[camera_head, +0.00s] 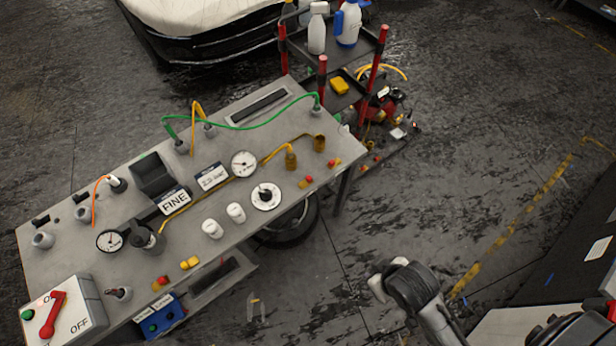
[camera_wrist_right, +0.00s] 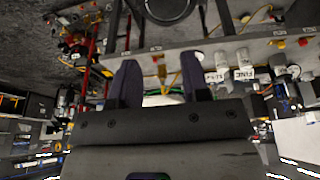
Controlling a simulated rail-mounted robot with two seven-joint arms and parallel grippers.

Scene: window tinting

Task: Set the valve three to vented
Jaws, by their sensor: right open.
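The grey workbench (camera_head: 130,251) carries fittings, gauges and knobs. A round white dial with a black knob (camera_head: 266,196) sits near its front edge. I cannot tell which one is valve three; no number is readable. My right gripper (camera_wrist_right: 159,60) is open and empty in the wrist view, its two dark fingers apart. In the head view my right arm (camera_head: 412,287) is off the bench's front side. My left gripper is out of view.
White caps (camera_head: 212,228), a gauge (camera_head: 243,164), brass fittings (camera_head: 290,160) and a green hose (camera_head: 255,127) stand up from the bench. A cart (camera_head: 350,95) stands behind. Open floor lies right.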

